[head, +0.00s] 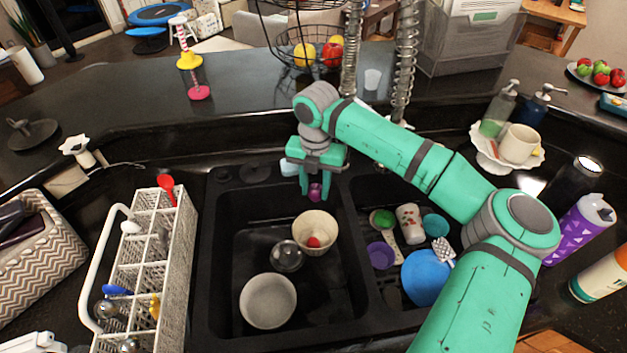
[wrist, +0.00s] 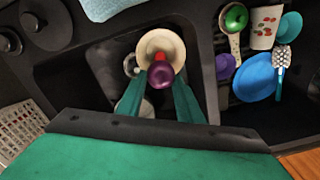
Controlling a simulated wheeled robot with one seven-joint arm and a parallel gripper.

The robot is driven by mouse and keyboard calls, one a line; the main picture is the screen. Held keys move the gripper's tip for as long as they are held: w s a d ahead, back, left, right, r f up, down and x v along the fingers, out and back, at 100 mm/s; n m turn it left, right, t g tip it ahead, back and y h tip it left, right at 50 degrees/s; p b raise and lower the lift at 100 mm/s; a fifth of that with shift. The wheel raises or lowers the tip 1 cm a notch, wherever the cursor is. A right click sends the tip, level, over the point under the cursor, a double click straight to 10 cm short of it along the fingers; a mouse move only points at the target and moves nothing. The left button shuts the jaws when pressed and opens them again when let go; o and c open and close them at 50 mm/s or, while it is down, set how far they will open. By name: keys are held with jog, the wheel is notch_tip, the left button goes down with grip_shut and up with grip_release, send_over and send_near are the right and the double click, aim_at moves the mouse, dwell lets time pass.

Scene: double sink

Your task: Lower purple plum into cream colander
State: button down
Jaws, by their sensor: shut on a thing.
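The purple plum (head: 315,191) is held between the fingertips of my gripper (head: 316,188), above the back part of the left sink basin. In the wrist view the plum (wrist: 161,75) sits between the green fingers and covers the near part of the cream colander (wrist: 149,44). In the head view the colander (head: 303,226) stands upright in the basin, lower in the picture than the plum and apart from it. A small red thing (head: 313,242) lies inside the colander.
A glass lid or bowl (head: 287,256) and a pale bowl (head: 268,301) are near the colander in the left basin. A divider separates the right basin, which holds a blue plate (head: 427,278), a purple bowl (head: 381,255) and a patterned cup (head: 410,224). A white rack (head: 150,270) stands left.

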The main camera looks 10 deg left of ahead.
notch_tip(320, 180, down, 9)
jog(key=shift+s, duration=0.3)
dwell(0.5)
jog(key=shift+f, duration=0.1)
jog(key=shift+f, duration=4.2)
jog(key=shift+f, duration=0.95)
jog(key=c, duration=1.2)
grip_release()
jog(key=shift+o, duration=0.2)
